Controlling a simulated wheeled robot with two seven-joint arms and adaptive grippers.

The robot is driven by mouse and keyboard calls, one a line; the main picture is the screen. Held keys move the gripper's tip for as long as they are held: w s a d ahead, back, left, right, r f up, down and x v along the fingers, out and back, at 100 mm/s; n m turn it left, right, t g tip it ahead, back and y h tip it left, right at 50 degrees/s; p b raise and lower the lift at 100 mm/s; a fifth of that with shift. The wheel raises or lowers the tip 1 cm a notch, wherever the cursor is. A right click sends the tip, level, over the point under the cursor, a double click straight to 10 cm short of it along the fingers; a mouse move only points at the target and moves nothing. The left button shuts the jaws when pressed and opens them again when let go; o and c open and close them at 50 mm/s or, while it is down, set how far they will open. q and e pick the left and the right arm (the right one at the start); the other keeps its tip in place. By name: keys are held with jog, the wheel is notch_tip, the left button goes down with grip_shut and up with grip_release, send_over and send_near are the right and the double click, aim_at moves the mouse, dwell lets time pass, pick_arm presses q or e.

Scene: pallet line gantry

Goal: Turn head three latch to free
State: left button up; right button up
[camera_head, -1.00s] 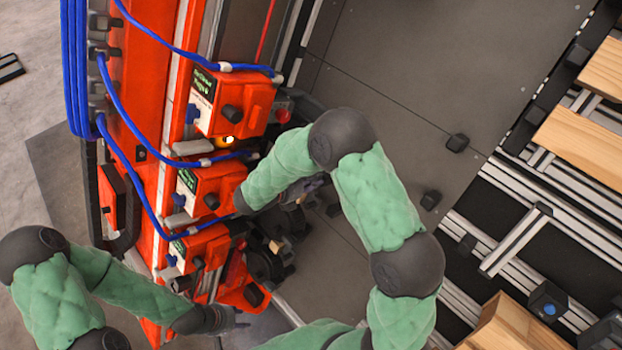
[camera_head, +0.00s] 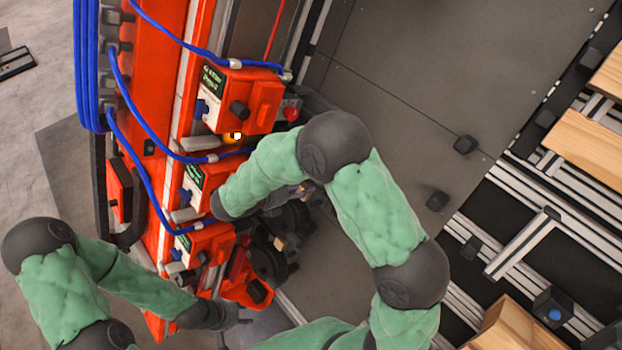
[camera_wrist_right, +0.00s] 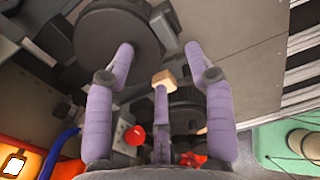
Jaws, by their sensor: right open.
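Several orange head boxes line the red gantry beam: an upper one (camera_head: 266,100), a middle one (camera_head: 197,180) partly behind my right forearm, and a lower one (camera_head: 214,240). Their labels are too small to read, so I cannot tell which is head three or pick out its latch. My right gripper (camera_head: 303,191) is mostly hidden below its forearm. In the right wrist view the right gripper (camera_wrist_right: 160,62) has purple fingers spread apart, with a tan block (camera_wrist_right: 164,78) between them, not gripped. My left gripper (camera_head: 240,314) is low, beside the beam's lower end; its fingers are unclear.
Dark round discs (camera_wrist_right: 117,45) stand close to my right fingers. A red button (camera_wrist_right: 134,135) and a lit orange lamp (camera_wrist_right: 13,161) are nearby. Blue cables (camera_head: 137,95) loop over the heads. Wooden boards (camera_head: 585,135) lie at the right.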

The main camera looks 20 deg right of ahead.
jog(key=shift+v, duration=2.2)
jog(key=shift+d, duration=0.1)
jog(key=s+a+f+m+g+y+b, duration=0.2)
jog(key=s+f+m+y+b, duration=0.4)
jog(key=f, duration=1)
jog(key=s+a+f+m+g+y+b, duration=0.4)
jog(key=s+f+b, duration=0.35)
jog(key=f, duration=0.85)
jog(key=s+a+f+m+g+y+b, duration=0.1)
jog(key=s+f+m+y+b, duration=0.55)
jog(key=f, duration=0.95)
notch_tip(320, 180, down, 8)
jog(key=d+m+t+b, duration=0.2)
jog(key=m+t+b, duration=0.1)
jog(key=m+b, duration=0.3)
jog(key=shift+w+d+r+m+h, duration=0.25)
jog(key=shift+w+d+m+h, duration=0.15)
jog(key=shift+m, duration=0.55)
